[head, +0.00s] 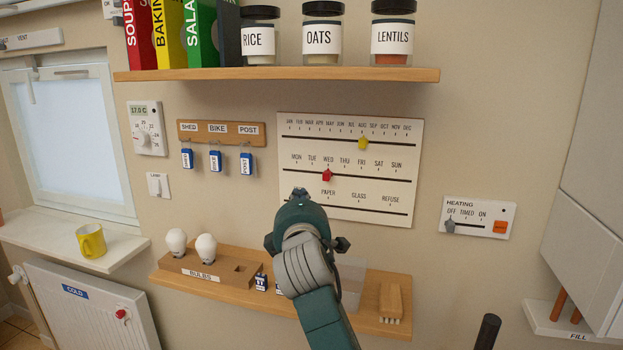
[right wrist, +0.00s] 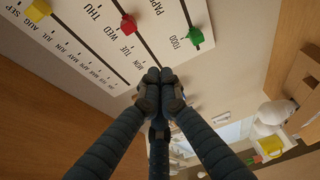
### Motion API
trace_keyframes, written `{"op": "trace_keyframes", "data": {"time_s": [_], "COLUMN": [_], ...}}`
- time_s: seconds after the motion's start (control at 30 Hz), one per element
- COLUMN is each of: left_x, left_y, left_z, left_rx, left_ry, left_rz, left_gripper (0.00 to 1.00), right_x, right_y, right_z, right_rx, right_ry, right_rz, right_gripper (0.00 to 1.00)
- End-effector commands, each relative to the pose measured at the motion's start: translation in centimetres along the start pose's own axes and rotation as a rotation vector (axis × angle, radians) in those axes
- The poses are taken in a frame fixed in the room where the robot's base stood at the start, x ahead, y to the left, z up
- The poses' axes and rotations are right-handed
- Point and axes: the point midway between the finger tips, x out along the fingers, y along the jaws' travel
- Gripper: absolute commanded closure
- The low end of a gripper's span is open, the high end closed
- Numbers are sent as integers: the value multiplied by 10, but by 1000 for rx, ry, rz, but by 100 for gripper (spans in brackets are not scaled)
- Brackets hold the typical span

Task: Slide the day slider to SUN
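The white slider board (head: 410,135) hangs on the wall with three rows: months, days and waste types. The day slider is a red knob (head: 327,176) below WED; SUN is the rightmost label of that row. The red knob also shows in the right wrist view (right wrist: 127,25). My right gripper (head: 300,193) is in front of the board's lower left, below and left of the red knob, apart from it. In the right wrist view its fingertips (right wrist: 160,84) meet with nothing seen between them. My left gripper is out of view.
A yellow knob (head: 362,142) is at AUG. A green knob (right wrist: 196,37) is at FOOD, hidden by my gripper in the head view. A heating panel (head: 478,217) is to the right.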

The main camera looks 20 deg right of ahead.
Motion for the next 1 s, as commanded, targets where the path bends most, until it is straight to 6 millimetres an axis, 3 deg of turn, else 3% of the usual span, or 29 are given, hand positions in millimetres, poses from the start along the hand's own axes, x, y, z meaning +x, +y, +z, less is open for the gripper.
{"op": "trace_keyframes", "data": {"time_s": [0.07, 0.17, 0.33, 0.47, 0.57, 0.7, 0.83, 1.0], "left_x": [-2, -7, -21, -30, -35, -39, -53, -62], "left_y": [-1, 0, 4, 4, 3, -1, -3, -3], "left_z": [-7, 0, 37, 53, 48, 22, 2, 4], "left_rx": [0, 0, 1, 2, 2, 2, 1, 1], "left_ry": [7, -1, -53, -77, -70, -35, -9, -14], "left_rz": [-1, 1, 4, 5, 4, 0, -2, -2], "left_gripper": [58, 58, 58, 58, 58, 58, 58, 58], "right_x": [3, 13, 43, 66, 82, 100, 94, 88], "right_y": [3, 4, 5, 5, 4, 4, 5, 3], "right_z": [0, 0, 0, 0, 0, 0, 18, 33], "right_rx": [0, 0, -1, 0, 0, 0, 2, 1], "right_ry": [0, -1, -1, -1, 0, 1, -1, 0], "right_rz": [3, 1, -1, -1, 0, 1, 0, 1], "right_gripper": [100, 100, 100, 100, 100, 100, 100, 100]}}
